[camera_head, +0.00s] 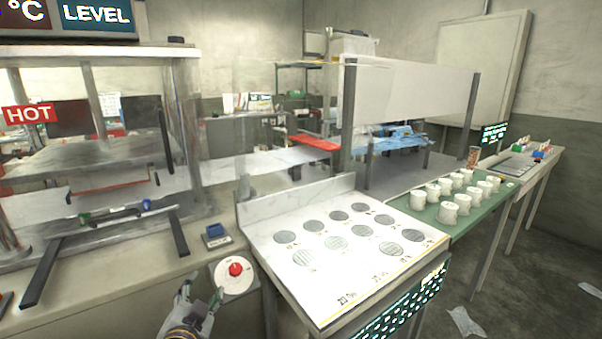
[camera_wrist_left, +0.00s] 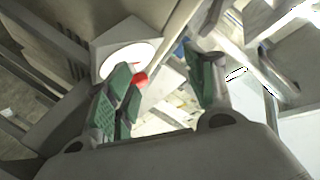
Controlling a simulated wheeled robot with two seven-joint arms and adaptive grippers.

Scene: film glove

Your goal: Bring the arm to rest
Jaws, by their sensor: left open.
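My left gripper (camera_head: 202,302) is at the bottom of the head view, low in front of the bench. Its fingers are apart with nothing between them. It stands just below and left of a red knob (camera_head: 236,269) on a round white plate (camera_head: 234,277). In the left wrist view the gripper's green-padded fingers (camera_wrist_left: 165,88) are spread, with the red knob (camera_wrist_left: 140,79) seen beyond them and apart from them. My right gripper is not in view.
A white panel (camera_head: 316,274) with grey discs lies right of the knob. A green tray (camera_head: 475,222) with several white cups is farther right. A clear-walled station with a HOT sign (camera_head: 29,113) stands at left. A small blue block (camera_head: 214,231) sits behind the knob.

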